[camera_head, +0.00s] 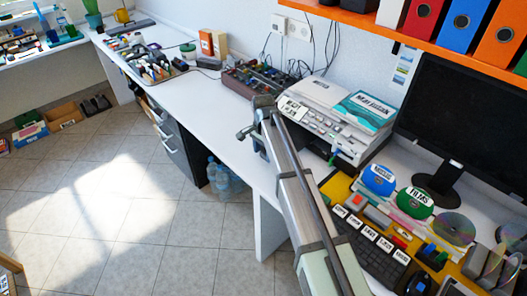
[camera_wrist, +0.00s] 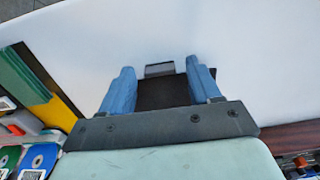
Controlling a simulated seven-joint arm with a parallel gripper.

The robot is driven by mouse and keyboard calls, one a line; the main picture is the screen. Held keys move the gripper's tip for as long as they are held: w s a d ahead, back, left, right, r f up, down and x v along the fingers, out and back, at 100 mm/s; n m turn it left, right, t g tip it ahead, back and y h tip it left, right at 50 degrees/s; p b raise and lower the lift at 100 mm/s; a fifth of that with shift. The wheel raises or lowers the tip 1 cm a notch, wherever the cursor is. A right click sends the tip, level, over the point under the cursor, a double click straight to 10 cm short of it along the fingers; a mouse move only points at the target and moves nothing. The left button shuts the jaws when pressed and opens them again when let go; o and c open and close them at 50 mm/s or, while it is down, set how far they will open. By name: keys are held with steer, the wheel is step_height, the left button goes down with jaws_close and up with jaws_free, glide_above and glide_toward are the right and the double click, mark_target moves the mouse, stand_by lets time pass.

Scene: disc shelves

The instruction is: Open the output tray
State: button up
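The white printer-like machine (camera_head: 322,122) stands on the desk against the wall, with a teal box on top. My gripper (camera_head: 243,132) is at the machine's left front side, over the desk. In the wrist view, my gripper (camera_wrist: 161,80) has its two bluish fingers spread apart. A dark flat piece with a grey end (camera_wrist: 160,69) shows between them; I cannot tell whether it is the output tray or whether the fingers touch it. My arm covers part of the machine's front in the head view, and no tray can be clearly made out there.
A yellow mat (camera_head: 340,186) with discs and a keyboard (camera_head: 370,252) lies right of my arm. A monitor (camera_head: 462,120) stands behind. A reddish-brown box with knobs (camera_head: 258,78) is beyond the gripper. The white desktop (camera_head: 205,108) left of the gripper is mostly bare.

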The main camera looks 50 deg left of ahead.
step_height(320, 180, up, 14)
stand_by(0.8)
stand_by(0.5)
